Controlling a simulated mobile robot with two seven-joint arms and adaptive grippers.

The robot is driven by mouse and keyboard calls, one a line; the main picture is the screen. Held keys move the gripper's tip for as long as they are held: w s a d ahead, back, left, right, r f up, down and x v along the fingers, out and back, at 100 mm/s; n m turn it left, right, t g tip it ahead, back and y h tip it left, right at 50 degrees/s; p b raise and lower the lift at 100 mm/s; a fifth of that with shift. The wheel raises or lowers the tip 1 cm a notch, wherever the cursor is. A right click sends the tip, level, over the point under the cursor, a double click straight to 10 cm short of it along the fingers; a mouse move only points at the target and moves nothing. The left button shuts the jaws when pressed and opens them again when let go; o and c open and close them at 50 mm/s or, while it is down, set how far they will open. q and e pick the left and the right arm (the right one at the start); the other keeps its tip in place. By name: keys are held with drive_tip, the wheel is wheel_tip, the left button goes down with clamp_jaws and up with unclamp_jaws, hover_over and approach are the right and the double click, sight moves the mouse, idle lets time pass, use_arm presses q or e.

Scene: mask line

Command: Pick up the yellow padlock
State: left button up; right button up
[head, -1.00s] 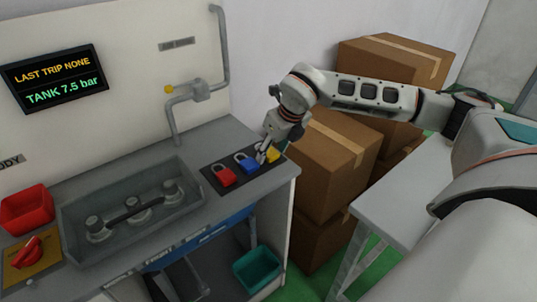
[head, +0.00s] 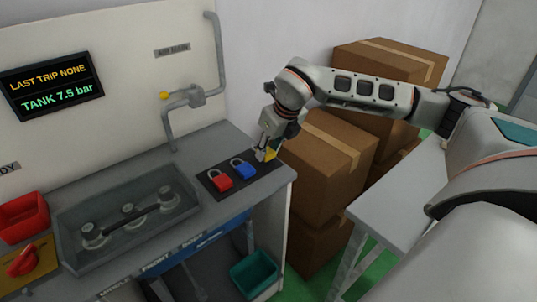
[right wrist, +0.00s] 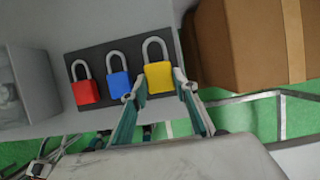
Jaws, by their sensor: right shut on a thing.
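The yellow padlock (right wrist: 159,78) is between the two fingers of my right gripper (right wrist: 157,92) in the right wrist view, with its grey shackle pointing up in the picture. In the head view my right gripper (head: 266,152) is shut on the yellow padlock (head: 271,153) at the right end of the dark mat, and its fingers hide part of the lock. I cannot tell whether the lock is clear of the mat. The blue padlock (head: 245,171) and the red padlock (head: 221,182) lie to its left. My left gripper is not in view.
The dark mat (head: 204,180) lies on the grey bench (head: 215,146) near its right end. A grey tray (head: 66,213) with knobs stands to the left. Cardboard boxes (head: 322,180) are stacked right of the bench. A teal bin (head: 255,272) sits below.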

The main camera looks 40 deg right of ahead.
sight(269, 153)
wheel_tip(269, 153, up, 18)
drive_tip(key=p, duration=0.2)
drive_tip(key=shift+f, duration=0.15)
drive_tip(key=shift+o, duration=0.4)
